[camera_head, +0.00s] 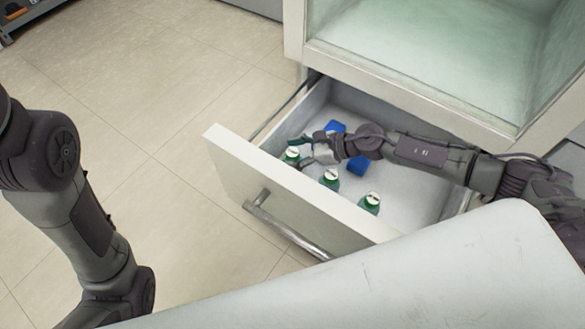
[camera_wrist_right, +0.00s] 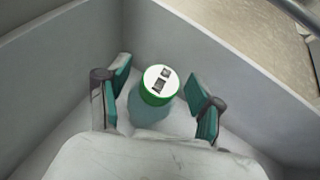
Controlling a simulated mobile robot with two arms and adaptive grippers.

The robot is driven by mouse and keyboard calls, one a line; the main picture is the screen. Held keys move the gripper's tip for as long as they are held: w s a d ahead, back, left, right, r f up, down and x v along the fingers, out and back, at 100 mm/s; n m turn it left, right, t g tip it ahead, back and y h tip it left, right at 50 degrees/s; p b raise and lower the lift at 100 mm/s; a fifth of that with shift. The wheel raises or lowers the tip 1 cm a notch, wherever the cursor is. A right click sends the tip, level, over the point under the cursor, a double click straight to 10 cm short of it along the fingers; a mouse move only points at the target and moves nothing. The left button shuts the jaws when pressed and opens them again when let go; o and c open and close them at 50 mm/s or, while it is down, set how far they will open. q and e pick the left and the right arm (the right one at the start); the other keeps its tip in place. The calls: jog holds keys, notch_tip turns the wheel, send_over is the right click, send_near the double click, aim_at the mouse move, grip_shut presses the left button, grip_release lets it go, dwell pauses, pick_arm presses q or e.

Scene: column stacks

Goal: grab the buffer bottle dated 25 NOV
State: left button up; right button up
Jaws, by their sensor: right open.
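Three bottles with green caps and white cap labels stand in the open drawer. The left bottle (camera_head: 291,156) is by the drawer's left front corner, the middle bottle (camera_head: 329,178) and the right bottle (camera_head: 370,202) stand along the front wall. My right gripper (camera_head: 306,150) is open at the left bottle. In the right wrist view, that bottle's cap (camera_wrist_right: 159,85) sits between the two open fingers (camera_wrist_right: 160,100), with a gap on each side. The dark print on its label is too small to read. My left arm shows at the left, but its gripper is not in view.
The drawer's front panel (camera_head: 300,191) has a metal handle (camera_head: 284,226). Blue objects (camera_head: 357,164) lie deeper in the drawer, partly behind my right arm. The drawer walls (camera_wrist_right: 65,65) rise close around the fingers. A glass-fronted cabinet (camera_head: 430,50) stands above the drawer.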

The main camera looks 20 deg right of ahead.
grip_shut()
dwell(0.3)
jog(key=shift+r, duration=0.15)
